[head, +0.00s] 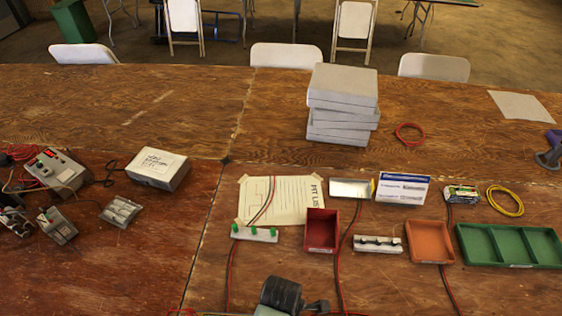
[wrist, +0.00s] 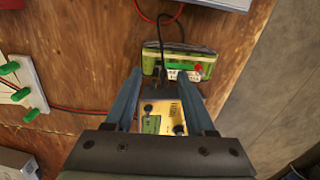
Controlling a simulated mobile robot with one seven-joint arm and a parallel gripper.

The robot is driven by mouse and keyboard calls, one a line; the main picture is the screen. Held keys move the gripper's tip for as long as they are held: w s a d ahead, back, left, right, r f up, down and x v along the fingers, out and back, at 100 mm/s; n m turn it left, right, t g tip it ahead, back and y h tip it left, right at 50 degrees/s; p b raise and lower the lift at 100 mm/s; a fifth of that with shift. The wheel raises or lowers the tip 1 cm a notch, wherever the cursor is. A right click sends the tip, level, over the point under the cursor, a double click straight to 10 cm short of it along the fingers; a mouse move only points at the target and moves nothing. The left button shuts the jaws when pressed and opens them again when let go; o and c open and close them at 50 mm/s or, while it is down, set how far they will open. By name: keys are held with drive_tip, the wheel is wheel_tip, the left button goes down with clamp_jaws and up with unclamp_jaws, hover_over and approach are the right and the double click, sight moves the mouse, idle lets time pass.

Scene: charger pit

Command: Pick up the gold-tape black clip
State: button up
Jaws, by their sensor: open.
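My gripper (wrist: 163,80) is open in the wrist view, its two blue-grey fingers spread over a small circuit device. The gripper also shows as a dark shape at the bottom edge of the head view (head: 290,298). A small black clip (wrist: 159,80) with a black cable sits between the fingertips, at the near side of a clear green-edged case (wrist: 180,57). I cannot make out gold tape on it. Contact between fingers and clip cannot be told. A yellow board (wrist: 165,122) with black knobs lies between the fingers, partly hidden by the gripper body.
A white rack with green clips (wrist: 15,82) is at the left of the wrist view. In the head view, a red bin (head: 321,232), a black-clip rack (head: 378,244) and an orange tray (head: 430,243) stand farther back.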

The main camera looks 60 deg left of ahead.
clamp_jaws()
drive_tip(key=shift+r, duration=0.15)
wheel_tip(320, 180, up, 10)
drive_tip(key=shift+f, duration=0.1)
idle(0.4)
